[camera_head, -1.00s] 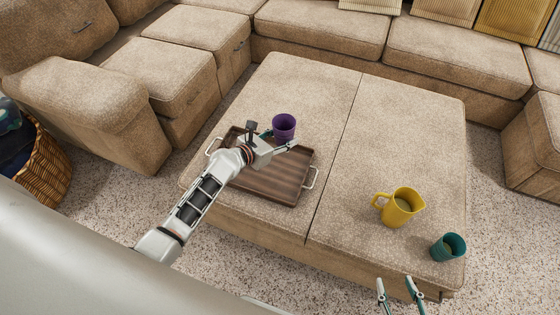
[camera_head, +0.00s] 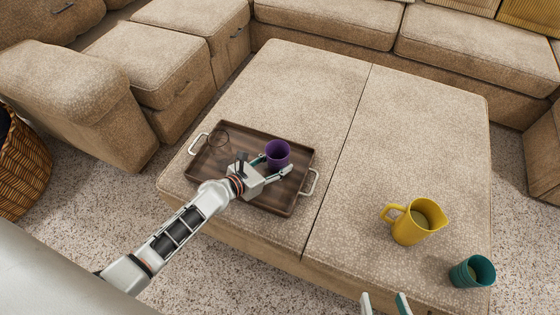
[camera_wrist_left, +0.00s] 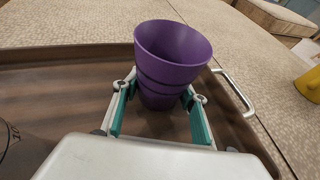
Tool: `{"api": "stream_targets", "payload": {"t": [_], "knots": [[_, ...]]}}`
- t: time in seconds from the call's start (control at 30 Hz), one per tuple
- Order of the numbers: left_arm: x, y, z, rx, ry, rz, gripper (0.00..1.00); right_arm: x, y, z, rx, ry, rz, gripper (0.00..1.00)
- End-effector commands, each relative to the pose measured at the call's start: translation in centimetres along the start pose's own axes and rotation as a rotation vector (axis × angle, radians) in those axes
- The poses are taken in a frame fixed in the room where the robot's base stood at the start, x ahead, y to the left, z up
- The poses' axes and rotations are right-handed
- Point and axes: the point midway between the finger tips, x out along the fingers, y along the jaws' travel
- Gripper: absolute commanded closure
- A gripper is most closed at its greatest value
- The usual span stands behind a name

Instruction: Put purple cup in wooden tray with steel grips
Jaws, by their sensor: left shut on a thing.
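The purple cup (camera_head: 278,152) is upright over the right part of the wooden tray (camera_head: 262,201), inside its rim. The tray is dark brown with steel grips at its left and right ends. My left gripper (camera_head: 271,170) is shut on the cup, with its teal-lined fingers on either side of the cup's lower half in the left wrist view (camera_wrist_left: 160,108). The cup's base is partly hidden, so I cannot tell whether it touches the tray floor. My right gripper (camera_head: 385,303) shows only its fingertips at the bottom edge, spread apart and empty.
The tray lies on a beige ottoman (camera_head: 312,75). A yellow pitcher (camera_head: 412,226) and a teal cup (camera_head: 472,271) stand on its right half. Sofas surround its far and left sides. A wicker basket (camera_head: 28,175) is at far left.

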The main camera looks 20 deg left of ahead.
Motion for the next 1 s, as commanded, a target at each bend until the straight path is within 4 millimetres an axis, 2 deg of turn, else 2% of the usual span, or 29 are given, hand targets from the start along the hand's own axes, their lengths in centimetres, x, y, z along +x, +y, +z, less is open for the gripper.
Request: {"api": "stream_targets", "payload": {"t": [0.03,0.23,0.43,0.47,0.5,0.87,1.0], "knots": [[0.1,0.0,-0.4,-0.001,0.001,0.0,0.81,0.0,-0.1,0.1,0.006,0.0,-0.001,0.6],[0.1,0.1,0.3,0.002,-0.006,0.002,0.81,0.0,0.0,-0.3,0.003,0.007,-0.001,0.6],[0.3,0.1,-0.4,0.0,-0.003,0.001,0.81,0.1,-0.2,-0.2,0.011,0.006,-0.003,0.6],[0.2,0.1,-0.2,0.001,-0.004,0.001,0.5,0.1,-0.2,-0.4,0.011,0.01,-0.003,0.6],[0.2,0.1,-0.1,0.001,-0.005,0.001,0.41,0.0,-0.2,-0.4,0.011,0.011,-0.003,0.6],[0.2,0.1,0.1,0.002,-0.006,0.002,0.41,0.0,-0.2,-0.6,0.009,0.014,-0.003,0.6],[-0.6,0.2,0.6,0.004,-0.007,0.002,0.41,0.0,0.1,-1.2,-0.004,0.021,0.002,0.6]]}}
